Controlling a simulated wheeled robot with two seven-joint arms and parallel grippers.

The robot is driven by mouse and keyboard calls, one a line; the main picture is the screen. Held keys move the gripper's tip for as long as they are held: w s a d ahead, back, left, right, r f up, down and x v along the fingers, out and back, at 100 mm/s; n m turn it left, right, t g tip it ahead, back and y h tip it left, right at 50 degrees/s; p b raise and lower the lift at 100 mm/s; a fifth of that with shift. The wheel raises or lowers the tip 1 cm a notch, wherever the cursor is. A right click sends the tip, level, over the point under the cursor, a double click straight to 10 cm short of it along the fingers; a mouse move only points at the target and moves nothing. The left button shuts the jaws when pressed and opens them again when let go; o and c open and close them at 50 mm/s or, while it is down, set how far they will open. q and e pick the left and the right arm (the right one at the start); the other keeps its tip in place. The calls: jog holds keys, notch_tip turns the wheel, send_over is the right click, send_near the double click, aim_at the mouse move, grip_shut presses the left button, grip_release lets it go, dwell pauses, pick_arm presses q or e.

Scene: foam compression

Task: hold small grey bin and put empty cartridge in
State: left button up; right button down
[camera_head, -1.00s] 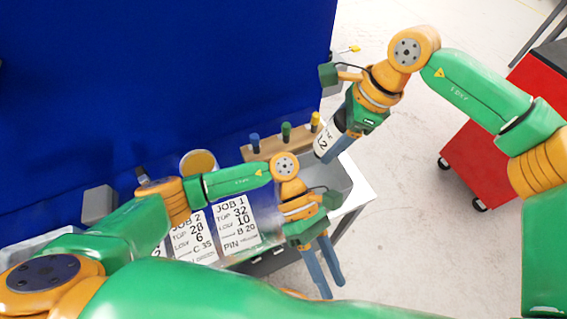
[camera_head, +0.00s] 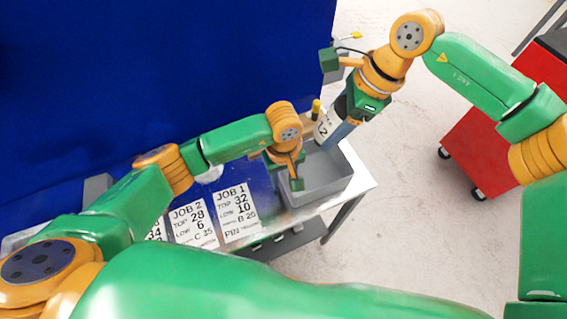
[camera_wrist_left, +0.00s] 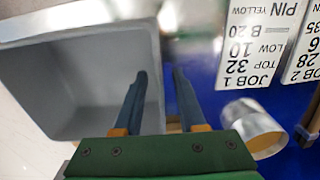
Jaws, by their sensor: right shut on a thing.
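The small grey bin (camera_head: 322,178) stands on the table near its right edge; it fills the left of the left wrist view (camera_wrist_left: 75,90). My left gripper (camera_wrist_left: 158,72) is open, one finger over the bin's inside and one outside its wall. The bin wall lies between the fingers. In the head view its fingers are hidden behind the wrist. My right gripper (camera_head: 343,128) is shut on the cartridge (camera_head: 325,127), which has a white label ending in 12. It holds the cartridge tilted above the bin's far side. I cannot tell whether the cartridge is empty.
Job cards (camera_head: 236,212) lie on the table left of the bin. A yellow peg (camera_head: 316,108) shows behind the cartridge. A red cabinet (camera_head: 490,145) stands on the floor at right.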

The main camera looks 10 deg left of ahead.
pick_arm(q)
jog(key=shift+f, duration=0.5)
grip_shut()
dwell(1.1)
